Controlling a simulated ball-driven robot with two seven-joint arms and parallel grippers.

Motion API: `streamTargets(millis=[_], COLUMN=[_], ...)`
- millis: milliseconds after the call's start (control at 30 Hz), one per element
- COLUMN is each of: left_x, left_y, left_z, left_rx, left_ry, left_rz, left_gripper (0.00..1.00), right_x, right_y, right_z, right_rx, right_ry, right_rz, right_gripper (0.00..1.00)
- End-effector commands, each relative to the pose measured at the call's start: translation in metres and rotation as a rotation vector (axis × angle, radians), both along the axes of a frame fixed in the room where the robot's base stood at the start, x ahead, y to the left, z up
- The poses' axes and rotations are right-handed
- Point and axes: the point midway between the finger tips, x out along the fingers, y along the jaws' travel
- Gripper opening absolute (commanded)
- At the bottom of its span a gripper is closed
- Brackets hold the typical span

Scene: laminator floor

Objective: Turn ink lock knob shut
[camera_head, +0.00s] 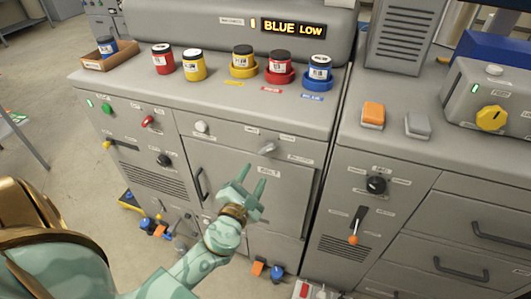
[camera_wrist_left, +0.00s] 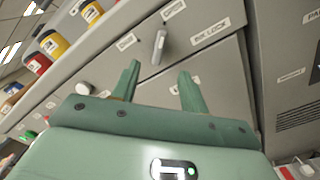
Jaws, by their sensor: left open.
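The ink lock knob (camera_head: 267,149) is a small grey lever-like handle on the upper front of the grey cabinet, above the door (camera_head: 243,190). In the left wrist view the knob (camera_wrist_left: 159,46) stands just beyond my fingertips, beside a label that seems to read "INK LOCK" (camera_wrist_left: 211,32). My left gripper (camera_head: 252,178) is open and empty, in front of the door and below the knob in the head view. In the left wrist view its two fingers (camera_wrist_left: 160,72) are spread, with the knob roughly between their lines and apart from them. My right gripper does not show.
Ink jars in red, yellow and blue, such as the yellow jar (camera_head: 194,65), stand on the cabinet top (camera_head: 215,93). A display (camera_head: 293,28) reads "BLUE LOW". A white knob (camera_head: 201,126) and a door handle (camera_head: 200,183) are nearby. A second cabinet (camera_head: 430,155) stands at right.

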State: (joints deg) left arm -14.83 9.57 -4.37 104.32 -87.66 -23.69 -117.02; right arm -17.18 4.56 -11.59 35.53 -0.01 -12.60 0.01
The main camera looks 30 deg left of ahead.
Motion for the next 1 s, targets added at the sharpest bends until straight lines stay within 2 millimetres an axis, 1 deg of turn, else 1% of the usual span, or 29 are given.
streamTargets(millis=[33, 200, 300, 400, 567, 833, 867, 900, 967, 1000], left_x=[0.014, 0.055, 0.074, 0.087, 0.098, 0.099, 0.099, 0.099, 0.099, 0.099], left_y=[0.004, 0.013, 0.018, 0.021, 0.024, 0.024, 0.024, 0.024, 0.024, 0.024], left_z=[0.001, 0.000, 0.000, -0.001, -0.001, 0.000, 0.000, 0.000, 0.000, 0.000], left_rx=[0.000, -0.003, -0.003, -0.002, -0.002, -0.002, -0.003, -0.002, -0.002, -0.002], left_ry=[-0.004, -0.001, -0.001, 0.000, 0.001, 0.001, 0.001, 0.001, 0.001, 0.001], left_rz=[0.002, 0.001, 0.001, 0.001, 0.000, 0.000, 0.000, 0.000, 0.000, 0.000], left_gripper=[0.44, 0.44, 0.44, 0.44, 0.44, 0.44, 0.39, 0.28, 0.11, 0.01], right_x=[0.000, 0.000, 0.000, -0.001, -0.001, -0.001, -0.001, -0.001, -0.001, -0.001], right_y=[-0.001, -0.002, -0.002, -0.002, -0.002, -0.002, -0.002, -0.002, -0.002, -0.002], right_z=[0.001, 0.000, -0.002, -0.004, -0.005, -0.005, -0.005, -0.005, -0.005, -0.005], right_rx=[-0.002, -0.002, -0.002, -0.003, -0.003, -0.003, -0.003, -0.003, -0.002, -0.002], right_ry=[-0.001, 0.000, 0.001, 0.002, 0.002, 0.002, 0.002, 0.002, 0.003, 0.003], right_rz=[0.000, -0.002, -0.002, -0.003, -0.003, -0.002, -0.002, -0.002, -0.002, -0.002], right_gripper=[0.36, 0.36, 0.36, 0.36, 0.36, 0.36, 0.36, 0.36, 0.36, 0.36])
